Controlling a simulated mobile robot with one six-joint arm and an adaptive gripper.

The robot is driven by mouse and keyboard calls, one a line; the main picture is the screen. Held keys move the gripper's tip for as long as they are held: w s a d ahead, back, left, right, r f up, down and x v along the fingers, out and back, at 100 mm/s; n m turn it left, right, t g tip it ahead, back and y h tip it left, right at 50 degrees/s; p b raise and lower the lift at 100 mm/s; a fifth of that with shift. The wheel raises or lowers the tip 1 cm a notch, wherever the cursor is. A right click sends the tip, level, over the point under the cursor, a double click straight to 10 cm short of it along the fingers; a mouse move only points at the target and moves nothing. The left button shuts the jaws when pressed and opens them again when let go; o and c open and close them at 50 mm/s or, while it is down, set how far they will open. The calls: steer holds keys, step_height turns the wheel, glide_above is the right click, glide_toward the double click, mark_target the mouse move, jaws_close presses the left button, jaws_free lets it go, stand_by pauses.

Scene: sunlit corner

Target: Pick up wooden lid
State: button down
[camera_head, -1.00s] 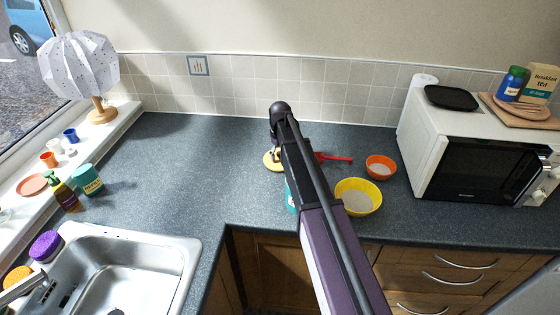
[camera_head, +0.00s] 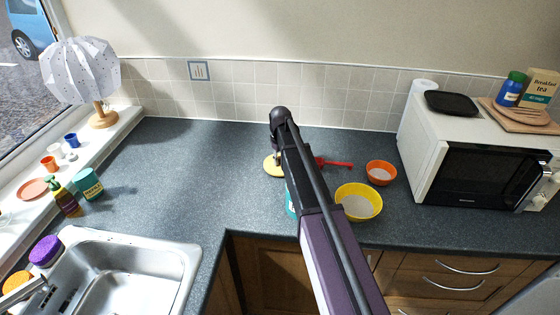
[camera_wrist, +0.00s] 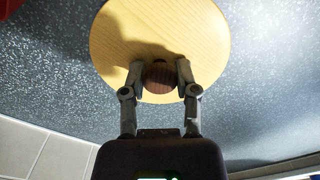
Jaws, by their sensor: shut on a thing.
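The wooden lid (camera_wrist: 160,35) is a round, pale yellow wood disc with a dark brown round knob (camera_wrist: 160,77). It fills the upper middle of the wrist view. In the head view the wooden lid (camera_head: 271,166) shows only in part beside my arm, over the worktop. My gripper (camera_wrist: 160,72) is shut on the lid's knob, one finger on each side. In the head view my arm hides most of the gripper and part of the lid. I cannot tell whether the lid touches the worktop.
A red utensil (camera_head: 335,163), an orange bowl (camera_head: 381,173) and a yellow bowl (camera_head: 358,202) stand right of my arm. A teal item (camera_head: 291,204) is partly hidden by my arm. The white microwave (camera_head: 480,160) is farther right. The sink (camera_head: 130,275) is front left; the worktop (camera_head: 190,165) left of the arm is clear.

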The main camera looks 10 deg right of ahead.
mark_target(280, 158)
steer(key=shift+r+p, duration=4.85)
steer(key=shift+r, duration=0.1)
step_height(280, 158, up, 3)
steer(key=p, duration=0.3)
steer(key=shift+r, duration=0.2)
